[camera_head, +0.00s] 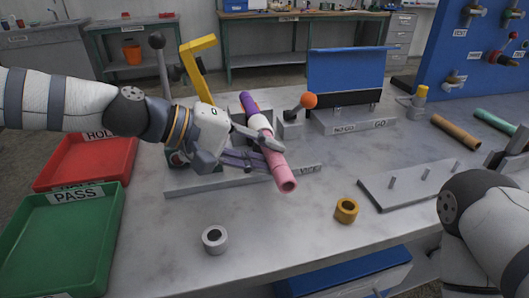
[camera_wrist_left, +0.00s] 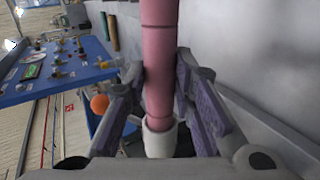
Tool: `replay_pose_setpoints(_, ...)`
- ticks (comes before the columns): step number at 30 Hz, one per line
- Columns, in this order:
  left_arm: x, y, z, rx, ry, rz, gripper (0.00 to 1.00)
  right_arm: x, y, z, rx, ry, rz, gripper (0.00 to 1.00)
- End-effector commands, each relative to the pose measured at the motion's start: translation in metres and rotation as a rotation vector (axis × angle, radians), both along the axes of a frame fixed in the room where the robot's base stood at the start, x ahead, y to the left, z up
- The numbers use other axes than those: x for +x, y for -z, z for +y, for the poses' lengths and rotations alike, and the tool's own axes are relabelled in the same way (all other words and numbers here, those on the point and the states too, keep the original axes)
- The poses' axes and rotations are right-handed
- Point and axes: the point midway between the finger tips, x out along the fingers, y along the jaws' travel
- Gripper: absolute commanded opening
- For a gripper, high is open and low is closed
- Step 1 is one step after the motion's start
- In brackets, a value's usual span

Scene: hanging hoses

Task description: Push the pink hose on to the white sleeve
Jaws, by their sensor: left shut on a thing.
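The pink hose (camera_head: 284,178) slants toward the front of the bench, its free open end nearest me. The white sleeve (camera_head: 260,123) sits at its back end, with a purple hose (camera_head: 249,102) behind the sleeve. My left gripper (camera_head: 262,138) is shut on the pink hose close to the sleeve. In the left wrist view the pink hose (camera_wrist_left: 159,50) runs between the fingers and meets the rim of the white sleeve (camera_wrist_left: 159,141); how deep it sits inside is hidden. What seems to be my right gripper (camera_head: 500,154) is cut off at the right edge.
A fixture plate with a yellow clamp (camera_head: 199,62) and an orange-knobbed lever (camera_head: 308,101) stand close around. Loose grey (camera_head: 215,239) and yellow (camera_head: 346,210) rings lie in front. Green (camera_head: 105,235) and red (camera_head: 115,158) trays are left; a pegged plate (camera_head: 415,184) is right.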

Motion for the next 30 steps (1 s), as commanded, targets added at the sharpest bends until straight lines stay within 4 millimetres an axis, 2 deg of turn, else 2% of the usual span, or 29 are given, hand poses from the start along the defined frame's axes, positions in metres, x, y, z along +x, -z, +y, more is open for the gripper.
replay_pose_setpoints(25,0.010,-0.001,0.004,0.000,-0.005,-0.004,0.00,-0.001,0.001,0.000,0.000,0.000,0.005,0.56)
replay_pose_setpoints(26,0.010,-0.001,0.004,0.000,-0.005,-0.004,0.28,-0.001,0.001,0.000,0.000,0.000,0.005,0.56)
replay_pose_setpoints(28,0.010,-0.001,0.004,0.000,-0.004,-0.003,0.44,-0.001,0.001,0.000,0.000,0.000,0.005,0.56)
replay_pose_setpoints(30,0.009,-0.001,0.003,0.000,-0.003,-0.002,0.47,-0.001,0.001,0.000,0.000,0.000,0.005,0.56)
